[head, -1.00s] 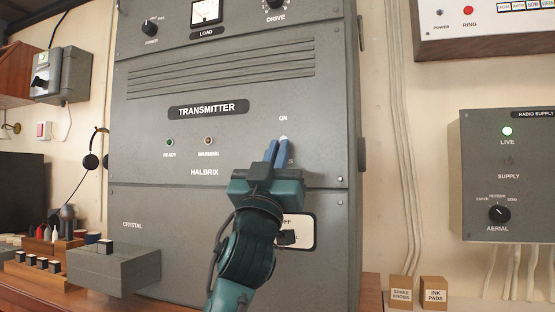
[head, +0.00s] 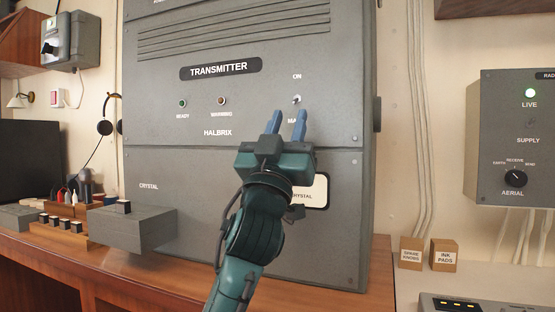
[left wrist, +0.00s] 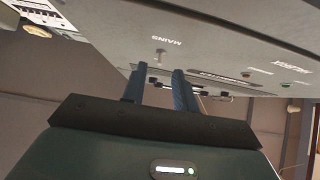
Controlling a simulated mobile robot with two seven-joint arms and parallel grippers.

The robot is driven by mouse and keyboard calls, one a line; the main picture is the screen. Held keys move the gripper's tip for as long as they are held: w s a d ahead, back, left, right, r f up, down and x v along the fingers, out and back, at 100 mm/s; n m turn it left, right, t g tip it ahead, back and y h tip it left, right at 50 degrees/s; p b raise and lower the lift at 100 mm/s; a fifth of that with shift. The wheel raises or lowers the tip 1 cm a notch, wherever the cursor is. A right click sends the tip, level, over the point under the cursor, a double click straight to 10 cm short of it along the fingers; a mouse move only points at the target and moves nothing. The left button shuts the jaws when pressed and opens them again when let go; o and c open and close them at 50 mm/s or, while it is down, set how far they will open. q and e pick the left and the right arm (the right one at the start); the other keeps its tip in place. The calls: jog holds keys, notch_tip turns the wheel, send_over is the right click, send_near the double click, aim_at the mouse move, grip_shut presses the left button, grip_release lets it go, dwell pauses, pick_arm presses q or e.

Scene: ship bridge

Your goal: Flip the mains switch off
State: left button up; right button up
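The mains switch (head: 296,99) is a small pale-tipped toggle on the grey transmitter panel (head: 240,105), below the word ON. The MAINS label under it is partly hidden by my left gripper. I cannot tell for sure which way the lever points. My left gripper (head: 288,117) has two blue fingers, apart with nothing between them, just below the switch. In the left wrist view the toggle (left wrist: 158,56) shows by the upside-down MAINS label, beyond and between the open fingertips (left wrist: 158,72). My right gripper is not in view.
Ready lamp (head: 182,103) and warning lamp (head: 221,101) sit left of the switch. A grey crystal box (head: 132,229) juts out at lower left. The radio supply box (head: 513,150) hangs at right. Small boxes (head: 443,256) stand below it.

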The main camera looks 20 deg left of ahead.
pick_arm(q)
jog(key=b+v, duration=0.1)
jog(key=v, duration=0.9)
jog(key=shift+s, duration=0.1)
